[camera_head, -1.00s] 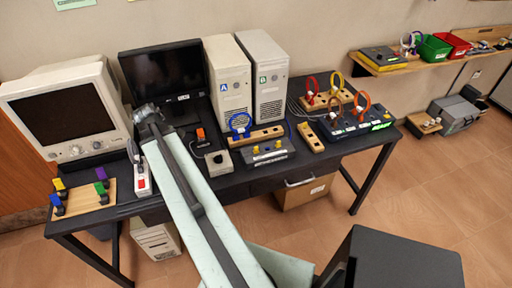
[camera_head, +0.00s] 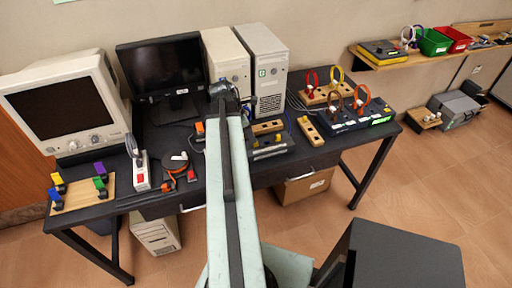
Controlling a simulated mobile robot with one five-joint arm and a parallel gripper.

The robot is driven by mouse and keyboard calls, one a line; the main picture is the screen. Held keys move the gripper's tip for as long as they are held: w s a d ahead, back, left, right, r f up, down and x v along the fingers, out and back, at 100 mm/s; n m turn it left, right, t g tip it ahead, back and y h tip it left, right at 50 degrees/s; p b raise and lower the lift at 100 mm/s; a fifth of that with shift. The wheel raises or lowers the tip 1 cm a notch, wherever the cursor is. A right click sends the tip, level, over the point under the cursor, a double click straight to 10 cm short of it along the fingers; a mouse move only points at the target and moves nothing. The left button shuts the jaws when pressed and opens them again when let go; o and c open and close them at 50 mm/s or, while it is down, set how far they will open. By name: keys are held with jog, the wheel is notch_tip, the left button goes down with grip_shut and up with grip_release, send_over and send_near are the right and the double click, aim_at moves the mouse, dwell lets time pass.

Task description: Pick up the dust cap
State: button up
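No object can be named as the dust cap with certainty. My gripper (camera_head: 223,91) is small and dark at the end of my arm, above the back of the desk, in front of tower A. Its fingers are too small to tell if they are open or shut, or if they hold anything. The black box (camera_head: 270,152) with small yellowish parts on it sits just right of my arm, partly hidden by it.
The black desk (camera_head: 135,204) holds a CRT monitor (camera_head: 68,105), a flat screen (camera_head: 160,68), two towers and a wooden board with coloured blocks (camera_head: 80,190). At the right stand wooden ring stands and a black panel reading READY (camera_head: 360,120). A wall shelf (camera_head: 395,68) holds bins.

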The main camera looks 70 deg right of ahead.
jog(key=b+x, duration=0.3)
jog(key=x, duration=0.1)
jog(key=shift+d+f+b, duration=0.1)
jog(key=shift+f+b, duration=0.2)
jog(key=shift+f, duration=0.1)
jog(key=shift+s+r, duration=0.1)
jog(key=shift+r, duration=0.1)
grip_shut()
notch_tip(320, 180, up, 10)
jog(key=p, duration=1)
